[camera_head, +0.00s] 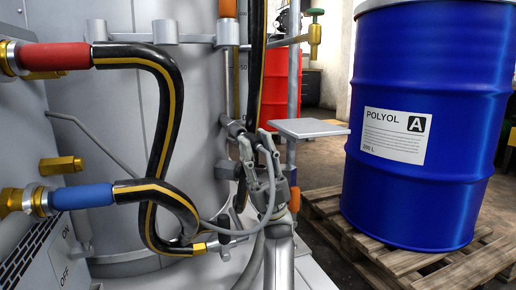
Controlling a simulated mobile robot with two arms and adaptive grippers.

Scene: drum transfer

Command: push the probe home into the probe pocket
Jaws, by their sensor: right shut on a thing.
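My right gripper (254,142) comes up from the bottom centre, in front of the grey tank. Its jaws are shut on the probe (264,143), which is small and largely hidden by the fingers. A thin grey cable (271,195) loops down from the probe and back to the left. A grey fitting (231,125) on the tank wall, just left of the fingertips, looks like the probe pocket. I cannot tell how far the probe is inside it. My left gripper is not in view.
Black hoses (173,110) with yellow stripes curve at the left. A flat grey plate (308,128) sits just right of the gripper. A blue POLYOL drum (425,125) stands on a wooden pallet (335,217) at the right. A red drum (280,80) is behind.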

